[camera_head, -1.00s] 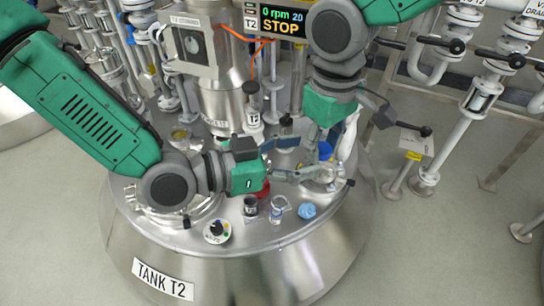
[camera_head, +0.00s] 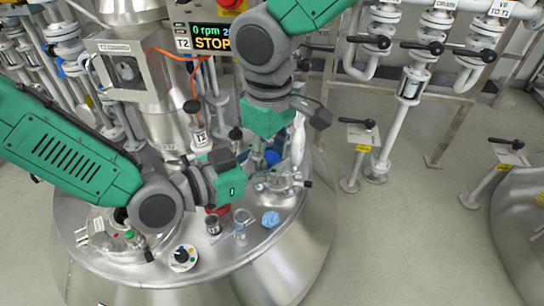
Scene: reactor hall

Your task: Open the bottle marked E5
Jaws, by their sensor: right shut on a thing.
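A bottle with a blue cap (camera_head: 272,157) stands on the lid of tank T2 (camera_head: 210,262), right of the middle. I cannot read an E5 mark on it. My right gripper (camera_head: 260,154) reaches down from above and is shut on what looks like this bottle; its fingers are partly hidden. My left gripper (camera_head: 264,170) comes in from the left, low over the lid. Its fingers point right towards the blue cap and look spread apart. I cannot tell whether they touch the bottle.
The display (camera_head: 210,38) reads STOP.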

